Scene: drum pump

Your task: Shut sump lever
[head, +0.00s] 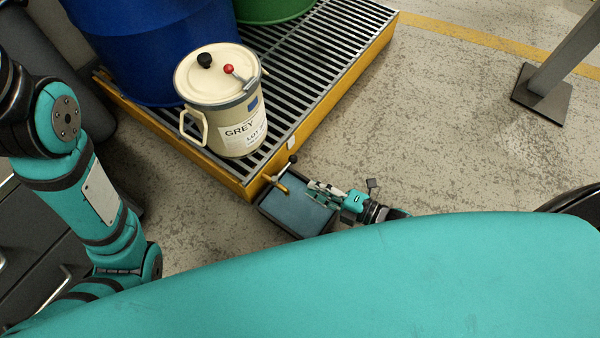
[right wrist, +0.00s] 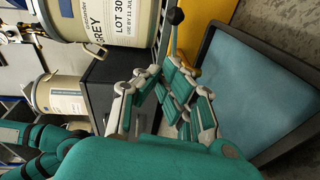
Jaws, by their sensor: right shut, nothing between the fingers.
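The sump lever (head: 285,167), a thin rod with a black knob, stands up from a brass-coloured valve (head: 277,184) at the front corner of the yellow sump pallet (head: 232,182). In the right wrist view the lever (right wrist: 173,42) rises just past my fingertips, with its black knob at the top edge. My right gripper (head: 316,189) is shut and empty, to the right of the valve and above the tray. It also shows in the right wrist view (right wrist: 163,76). I cannot tell whether it touches the lever. My left gripper is out of view.
A dark tray with a blue-grey inside (head: 297,213) lies on the floor below the valve. A cream pail marked GREY (head: 232,110) and a blue drum (head: 150,55) stand on the pallet's grating. The concrete floor to the right is clear up to a grey post (head: 542,92).

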